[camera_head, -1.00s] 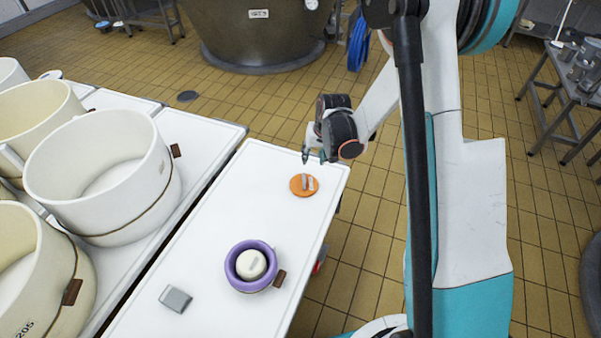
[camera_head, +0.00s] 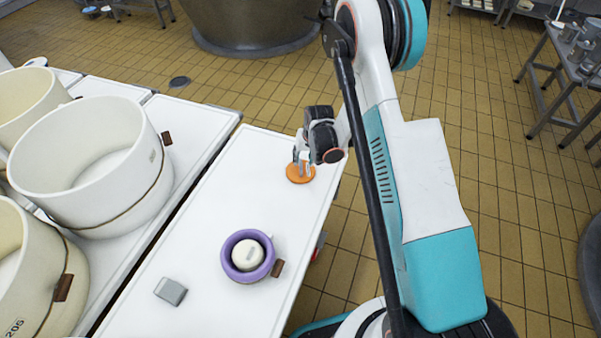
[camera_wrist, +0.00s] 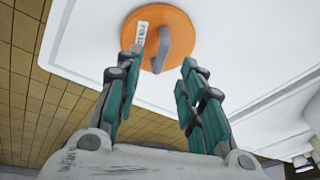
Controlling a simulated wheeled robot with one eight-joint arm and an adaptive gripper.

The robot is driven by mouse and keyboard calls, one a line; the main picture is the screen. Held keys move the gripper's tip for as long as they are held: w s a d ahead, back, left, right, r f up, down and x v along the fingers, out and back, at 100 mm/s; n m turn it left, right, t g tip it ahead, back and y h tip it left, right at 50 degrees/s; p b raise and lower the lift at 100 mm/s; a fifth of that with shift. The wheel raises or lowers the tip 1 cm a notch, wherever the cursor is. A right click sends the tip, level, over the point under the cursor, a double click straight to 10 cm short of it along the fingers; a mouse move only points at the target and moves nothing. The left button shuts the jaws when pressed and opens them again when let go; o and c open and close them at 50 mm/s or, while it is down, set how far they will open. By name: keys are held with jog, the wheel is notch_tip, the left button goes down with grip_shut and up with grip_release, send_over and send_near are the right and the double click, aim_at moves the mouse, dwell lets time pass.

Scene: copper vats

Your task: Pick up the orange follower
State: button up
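The orange follower (camera_head: 300,174) is a flat round disc lying on the white table (camera_head: 215,205) near its far right corner. In the wrist view the follower (camera_wrist: 177,24) shows a grey upright handle (camera_wrist: 173,48) and a white label. My gripper (camera_head: 303,160) is just above the follower and partly hides it in the head view. In the wrist view my gripper (camera_wrist: 160,62) is open, with teal-padded fingers apart and the handle between and just ahead of the tips. It holds nothing.
A purple ring-shaped mould (camera_head: 231,266) with a cream centre and a small grey block (camera_head: 171,291) are on the same table. Large cream tubs (camera_head: 95,200) stand on white tables to the left. The table around the follower is clear.

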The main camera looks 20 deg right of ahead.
aim_at(301, 164)
jog(key=b+x, duration=0.2)
jog(key=x, duration=0.3)
jog(key=shift+w+f+b, duration=0.15)
jog(key=shift+b, duration=0.25)
grip_shut()
